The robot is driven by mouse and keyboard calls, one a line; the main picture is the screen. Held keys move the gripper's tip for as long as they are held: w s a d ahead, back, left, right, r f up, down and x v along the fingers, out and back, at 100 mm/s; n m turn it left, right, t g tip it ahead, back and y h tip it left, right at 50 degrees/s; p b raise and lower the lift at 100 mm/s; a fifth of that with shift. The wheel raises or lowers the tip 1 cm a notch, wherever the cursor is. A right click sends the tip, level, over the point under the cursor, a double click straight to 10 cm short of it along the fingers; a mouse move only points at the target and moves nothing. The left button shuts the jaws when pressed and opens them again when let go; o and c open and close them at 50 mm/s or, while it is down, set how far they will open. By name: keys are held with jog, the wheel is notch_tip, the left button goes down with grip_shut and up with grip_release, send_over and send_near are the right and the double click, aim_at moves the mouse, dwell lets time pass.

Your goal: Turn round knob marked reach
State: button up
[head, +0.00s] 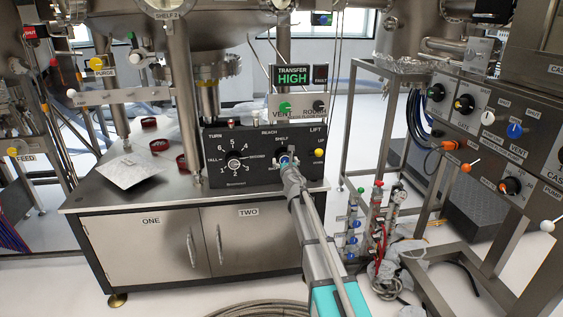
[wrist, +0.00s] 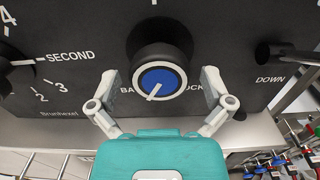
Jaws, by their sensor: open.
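The reach knob (wrist: 163,79) is a round black knob with a blue face and a white pointer mark aimed down and slightly left. In the head view this knob (head: 285,158) sits on a black control panel (head: 257,170), below and right of the word REACH and just under SHELF. My gripper (wrist: 161,88) is open, one finger on each side of the blue face. Whether the pads touch the knob I cannot tell. The fingers partly hide the lettering under the knob. In the head view my gripper (head: 290,176) covers the panel just below the knob.
A numbered dial (head: 236,163) sits left on the panel. A lever marked DOWN (wrist: 272,54) sticks out to the right; a yellow button (head: 319,152) is near LIFT. A TRANSFER HIGH display (head: 293,76) stands above. The steel cabinet top (head: 105,193) holds red rings and a plate.

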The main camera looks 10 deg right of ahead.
jog(key=c, duration=0.9)
jog(key=shift+a, duration=0.55)
jog(key=shift+c, duration=0.5)
jog(key=shift+d, duration=0.25)
jog(key=shift+c, duration=0.2)
jog(key=shift+w+d, duration=0.1)
jog(key=shift+d, duration=0.05)
jog(key=shift+d+m, duration=0.1)
jog(key=shift+m, duration=0.2)
